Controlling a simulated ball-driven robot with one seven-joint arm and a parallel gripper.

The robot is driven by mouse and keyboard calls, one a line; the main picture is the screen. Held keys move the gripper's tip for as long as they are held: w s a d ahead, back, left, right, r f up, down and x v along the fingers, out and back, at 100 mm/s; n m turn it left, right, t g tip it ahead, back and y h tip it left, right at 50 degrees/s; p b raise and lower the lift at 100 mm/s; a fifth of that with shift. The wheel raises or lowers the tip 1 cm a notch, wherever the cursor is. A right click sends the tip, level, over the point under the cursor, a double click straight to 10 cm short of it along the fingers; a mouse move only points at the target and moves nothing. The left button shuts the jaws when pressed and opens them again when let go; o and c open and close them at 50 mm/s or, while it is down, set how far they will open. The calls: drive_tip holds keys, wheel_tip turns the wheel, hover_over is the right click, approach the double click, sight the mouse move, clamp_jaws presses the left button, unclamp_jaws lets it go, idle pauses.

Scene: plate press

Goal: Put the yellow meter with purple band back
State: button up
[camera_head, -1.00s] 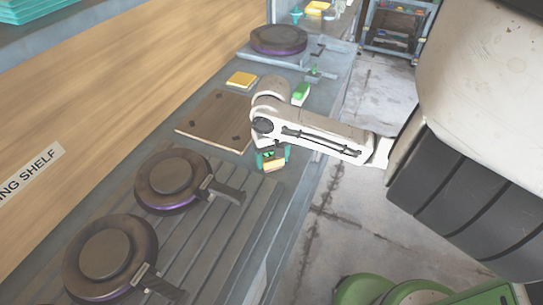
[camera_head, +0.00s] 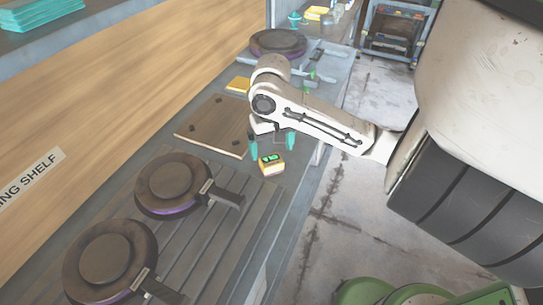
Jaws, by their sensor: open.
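The yellow meter (camera_head: 271,168) stands on the grey bench, just right of the wooden board's near corner and beside the ribbed plate rack. The meter looks clear of the fingers.
Two dark round plates with handles (camera_head: 173,184) (camera_head: 104,262) lie on the ribbed rack (camera_head: 225,225) at the front left. The wooden board (camera_head: 212,124) lies left of my gripper. A yellow block (camera_head: 238,84) and another round plate (camera_head: 277,41) are farther back.

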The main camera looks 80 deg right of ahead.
sight(271, 160)
wheel_tip(271, 160, up, 6)
drive_tip(key=shift+f+p, duration=0.1)
drive_tip(key=shift+p, duration=0.4)
